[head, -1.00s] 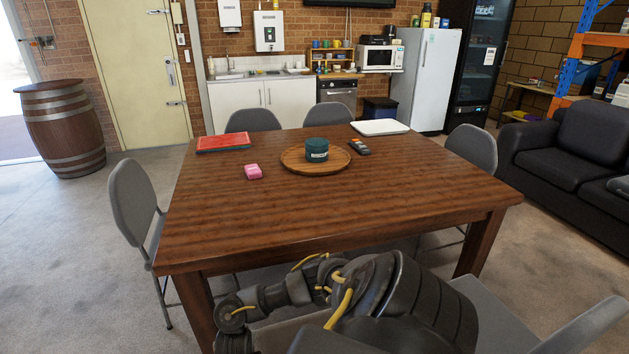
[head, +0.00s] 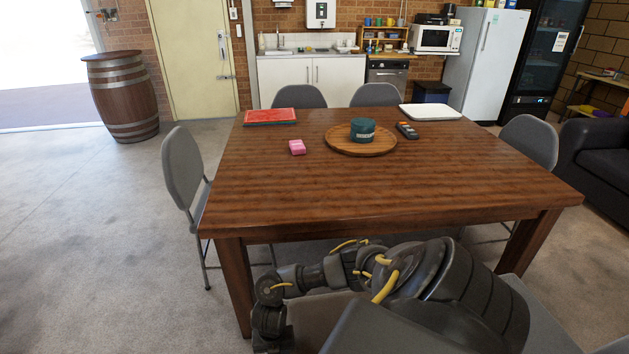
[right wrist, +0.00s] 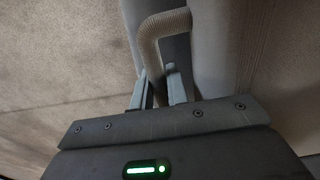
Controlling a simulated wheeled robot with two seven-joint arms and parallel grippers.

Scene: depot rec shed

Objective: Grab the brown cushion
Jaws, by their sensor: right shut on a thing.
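In the right wrist view, my right gripper (right wrist: 160,88) is shut on a tan ribbed loop (right wrist: 163,24), which looks like a handle of the brown cushion. The loop bends up from between the fingers and curves right. Brown-grey surfaces lie on both sides of it, too close and dim to tell which belong to the cushion. In the head view no cushion shows. My right arm reaches left and down in front of the table there, its fingers below the frame. My left gripper is not in view.
A wooden table (head: 350,200) stands close ahead, with a round tray (head: 340,145), green tin (head: 362,130), pink item (head: 297,147) and red item (head: 270,116) on it. Grey chairs (head: 184,170) surround it.

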